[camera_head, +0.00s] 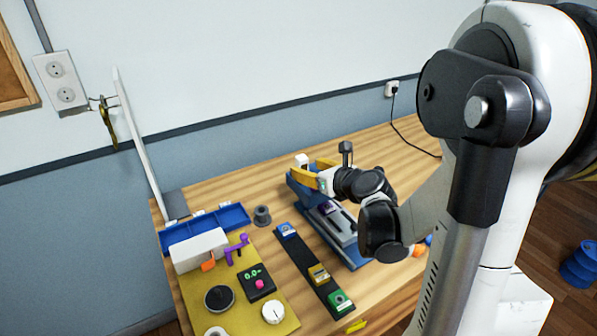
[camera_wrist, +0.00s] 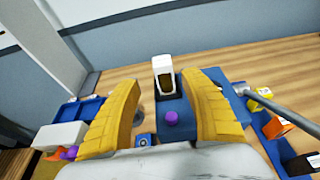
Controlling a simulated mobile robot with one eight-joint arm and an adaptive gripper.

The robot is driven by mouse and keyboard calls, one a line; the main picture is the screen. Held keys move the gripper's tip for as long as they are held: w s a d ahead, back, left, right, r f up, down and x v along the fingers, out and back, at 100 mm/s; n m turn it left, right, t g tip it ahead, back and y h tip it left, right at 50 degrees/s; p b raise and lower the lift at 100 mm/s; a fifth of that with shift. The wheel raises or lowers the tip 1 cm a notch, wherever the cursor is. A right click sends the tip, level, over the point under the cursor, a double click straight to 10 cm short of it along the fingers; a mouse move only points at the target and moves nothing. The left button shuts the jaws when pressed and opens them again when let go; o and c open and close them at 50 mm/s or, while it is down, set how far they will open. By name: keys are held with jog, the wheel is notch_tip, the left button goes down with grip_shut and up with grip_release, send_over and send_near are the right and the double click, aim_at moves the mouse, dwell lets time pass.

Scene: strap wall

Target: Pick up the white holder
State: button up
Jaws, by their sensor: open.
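The white holder (camera_wrist: 157,64) is a small upright white piece with a dark opening in its front. It stands at the far end of a blue block (camera_wrist: 177,132) in the wrist view, framed between my fingertips. In the head view its white top (camera_head: 302,159) shows just past my gripper (camera_head: 306,171); its lower part is hidden there. My gripper (camera_wrist: 160,82) has two yellow fingers spread apart with nothing between them. I cannot tell the exact gap from the fingers to the holder. A purple knob (camera_wrist: 171,118) is on the block nearer to me.
A blue tray (camera_head: 205,228) and a yellow panel (camera_head: 245,312) with knobs lie at left. A dark strip (camera_head: 303,260) with coloured blocks lies beside the blue fixture. A grey rod (camera_wrist: 275,105) stretches in at right. The wall stands behind; bare wood is at the back right.

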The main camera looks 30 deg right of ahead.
aim_at(304, 163)
jog(key=x, duration=0.1)
jog(key=b+x, duration=0.1)
jog(key=x, duration=0.3)
jog(key=shift+w+d+r+b, duration=0.2)
jog(key=shift+d+b, duration=0.1)
jog(key=shift+b, duration=0.1)
jog(key=shift+s, duration=0.1)
grip_shut()
